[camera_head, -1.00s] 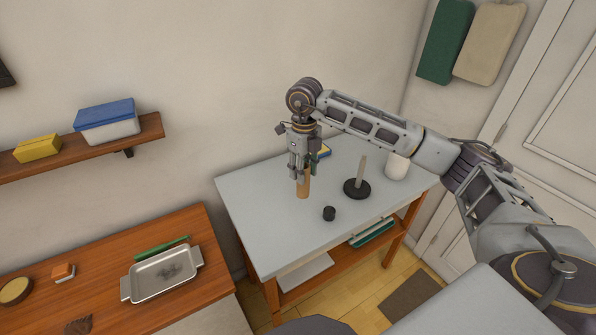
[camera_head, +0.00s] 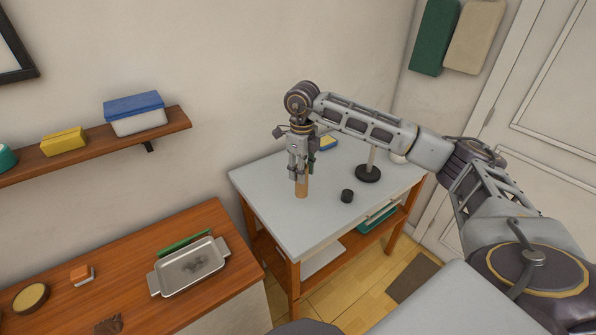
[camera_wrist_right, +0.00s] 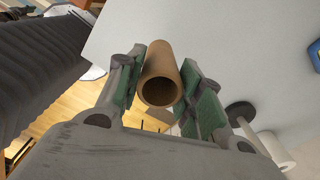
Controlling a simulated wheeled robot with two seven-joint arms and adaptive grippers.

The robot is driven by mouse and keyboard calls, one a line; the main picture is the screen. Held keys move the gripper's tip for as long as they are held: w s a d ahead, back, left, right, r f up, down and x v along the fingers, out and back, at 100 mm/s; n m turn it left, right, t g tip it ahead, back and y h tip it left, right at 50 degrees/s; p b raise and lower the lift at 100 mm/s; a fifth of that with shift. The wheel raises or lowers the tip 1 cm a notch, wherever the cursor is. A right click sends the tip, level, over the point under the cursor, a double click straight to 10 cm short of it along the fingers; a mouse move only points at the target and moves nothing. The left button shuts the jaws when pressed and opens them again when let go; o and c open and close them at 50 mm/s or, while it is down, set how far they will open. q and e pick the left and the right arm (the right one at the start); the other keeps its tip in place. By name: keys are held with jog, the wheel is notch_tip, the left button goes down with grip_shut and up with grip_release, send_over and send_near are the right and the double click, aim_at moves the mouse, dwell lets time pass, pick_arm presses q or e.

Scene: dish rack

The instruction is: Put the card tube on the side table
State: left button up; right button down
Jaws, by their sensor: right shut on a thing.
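The card tube (camera_head: 301,187) is a plain brown cylinder, held upright at the side table (camera_head: 265,205), which has a pale grey top and wooden legs. My right gripper (camera_head: 299,173) points down and is shut on the tube's upper part. In the right wrist view, the tube (camera_wrist_right: 160,75) sits between the green-padded fingers, its open end facing the camera. The tube's lower end shows against the tabletop; I cannot tell whether it touches. My left gripper is not in view.
A blue-and-yellow item (camera_head: 328,143) lies behind. The tabletop left of the tube is clear. A wooden counter (camera_head: 120,285) with a metal tray (camera_head: 190,266) stands at left.

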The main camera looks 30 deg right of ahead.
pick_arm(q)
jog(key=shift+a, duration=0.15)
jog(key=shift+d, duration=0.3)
pick_arm(e)
jog(key=shift+f, duration=0.1)
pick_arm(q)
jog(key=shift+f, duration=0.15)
pick_arm(e)
jog(key=shift+f, duration=0.1)
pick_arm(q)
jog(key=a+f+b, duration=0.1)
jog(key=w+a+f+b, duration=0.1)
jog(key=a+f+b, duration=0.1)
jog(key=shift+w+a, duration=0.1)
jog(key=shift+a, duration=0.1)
pick_arm(e)
notch_tip(320, 180, down, 5)
jog(key=shift+r, duration=0.1)
pick_arm(q)
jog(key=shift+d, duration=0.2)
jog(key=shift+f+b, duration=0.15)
jog(key=shift+b, duration=0.2)
